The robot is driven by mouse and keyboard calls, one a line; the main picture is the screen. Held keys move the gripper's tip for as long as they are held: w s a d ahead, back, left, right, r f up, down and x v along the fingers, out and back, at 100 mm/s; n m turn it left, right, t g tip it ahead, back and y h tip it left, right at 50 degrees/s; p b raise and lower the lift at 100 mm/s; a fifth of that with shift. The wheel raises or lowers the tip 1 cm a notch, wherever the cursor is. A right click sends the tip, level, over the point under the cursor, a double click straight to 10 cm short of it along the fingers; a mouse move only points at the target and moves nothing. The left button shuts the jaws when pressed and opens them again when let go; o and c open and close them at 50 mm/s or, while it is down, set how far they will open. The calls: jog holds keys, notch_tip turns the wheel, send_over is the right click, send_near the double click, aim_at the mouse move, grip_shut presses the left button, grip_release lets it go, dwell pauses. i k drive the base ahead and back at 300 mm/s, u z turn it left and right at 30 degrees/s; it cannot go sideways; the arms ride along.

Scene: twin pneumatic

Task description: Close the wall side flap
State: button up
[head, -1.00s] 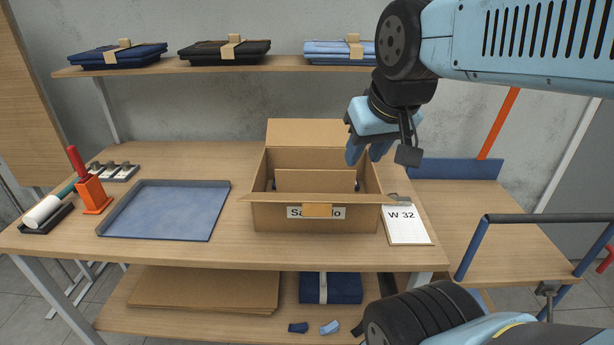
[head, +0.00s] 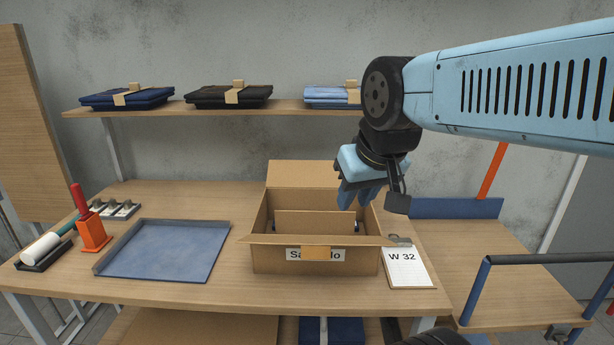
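An open brown cardboard box (head: 270,262) with a label on its front stands on the table. Its wall side flap (head: 300,173) stands up at the back, leaning slightly towards the wall. The front flap (head: 265,240) is folded outwards towards me. A cardboard panel (head: 310,222) stands inside the box and hides most of the contents. My gripper (head: 357,195) points down over the back right corner of the box, by the right end of the wall side flap. Its blue fingers are apart, with nothing seen between them. I cannot tell whether they touch the box.
A clipboard marked W 32 (head: 407,268) lies right of the box. A blue tray (head: 165,250) lies to the left, with an orange holder (head: 93,234) beyond it. A wall shelf (head: 200,108) with folded clothes runs above. Bare table lies behind the tray.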

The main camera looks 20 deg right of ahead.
aim_at(281, 174)
jog(key=k, duration=0.9)
jog(key=z, duration=0.65)
jog(key=i, duration=1)
jog(key=u, duration=0.05)
